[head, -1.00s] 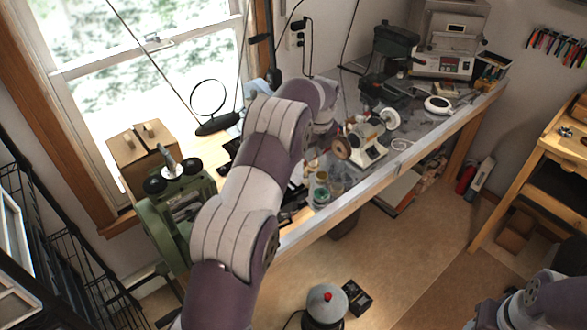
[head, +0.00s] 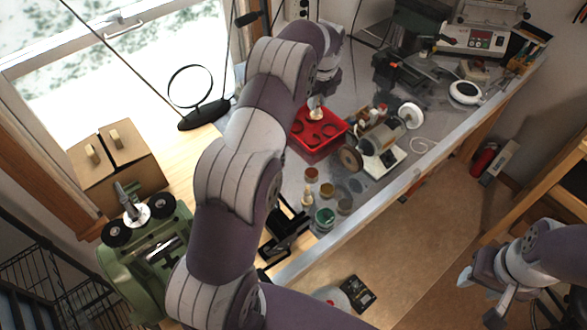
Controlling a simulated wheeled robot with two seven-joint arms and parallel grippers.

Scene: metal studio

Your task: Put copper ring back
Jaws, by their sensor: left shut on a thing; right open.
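My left gripper (head: 317,110) is above the back part of a red tray (head: 318,153) on the workbench. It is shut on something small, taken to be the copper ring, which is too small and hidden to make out. Dark round shapes show inside the tray. I cannot tell whether the held thing touches the tray. My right gripper (head: 480,296) is open and empty at the lower right, over the floor and away from the bench.
A polishing machine (head: 377,138) stands right of the tray. Several small jars, including a green one (head: 325,217), stand in front of it. A round mirror (head: 190,87) and cardboard box (head: 115,165) are at the left. A white round object (head: 465,92) lies farther back right.

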